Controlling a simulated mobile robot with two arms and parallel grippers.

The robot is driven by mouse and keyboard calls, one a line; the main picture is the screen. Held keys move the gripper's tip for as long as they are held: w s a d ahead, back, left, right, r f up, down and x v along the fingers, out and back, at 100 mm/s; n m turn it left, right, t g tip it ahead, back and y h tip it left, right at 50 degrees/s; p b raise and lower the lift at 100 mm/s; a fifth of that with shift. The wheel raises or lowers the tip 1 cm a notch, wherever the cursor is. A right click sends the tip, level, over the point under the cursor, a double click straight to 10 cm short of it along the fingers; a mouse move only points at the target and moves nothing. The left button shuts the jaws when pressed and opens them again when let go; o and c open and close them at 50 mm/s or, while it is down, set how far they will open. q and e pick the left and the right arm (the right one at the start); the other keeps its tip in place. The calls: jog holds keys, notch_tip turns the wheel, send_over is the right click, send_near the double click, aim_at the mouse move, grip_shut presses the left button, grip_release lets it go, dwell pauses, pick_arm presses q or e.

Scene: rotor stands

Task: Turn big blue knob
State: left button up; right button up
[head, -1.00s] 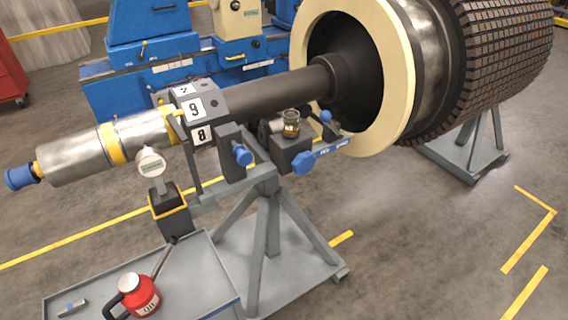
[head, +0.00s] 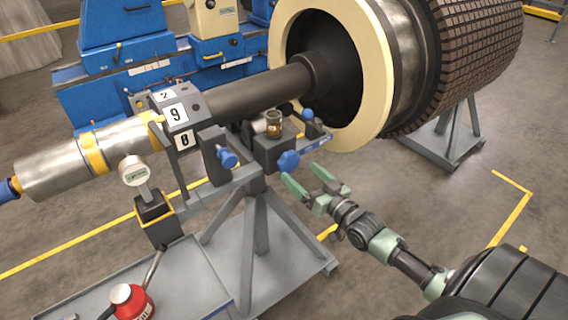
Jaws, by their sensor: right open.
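A big blue knob (head: 288,161) with lobes is on the front of a dark block on the grey stand, under the shaft. My right gripper (head: 300,174) comes in from the lower right. Its two pale green fingers are spread, with nothing between them. The fingertips point up toward the knob and show just below and right of it; I cannot tell the exact gap in depth. Another blue knob (head: 229,159) sits to the left on a dark bracket. My left gripper is not in view.
A dial gauge (head: 134,172) and a red oil can (head: 131,300) stand left. Open floor lies right of the stand.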

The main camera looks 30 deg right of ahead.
aim_at(291, 164)
jog(key=w, duration=0.5)
jog(key=shift+w+a, duration=0.2)
jog(key=shift+w, duration=0.15)
jog(key=c, duration=1.4)
jog(key=shift+n+p, duration=0.3)
jog(key=shift+n, duration=0.1)
jog(key=n+p, duration=0.1)
jog(key=n, duration=0.2)
jog(key=shift+n, duration=2.5)
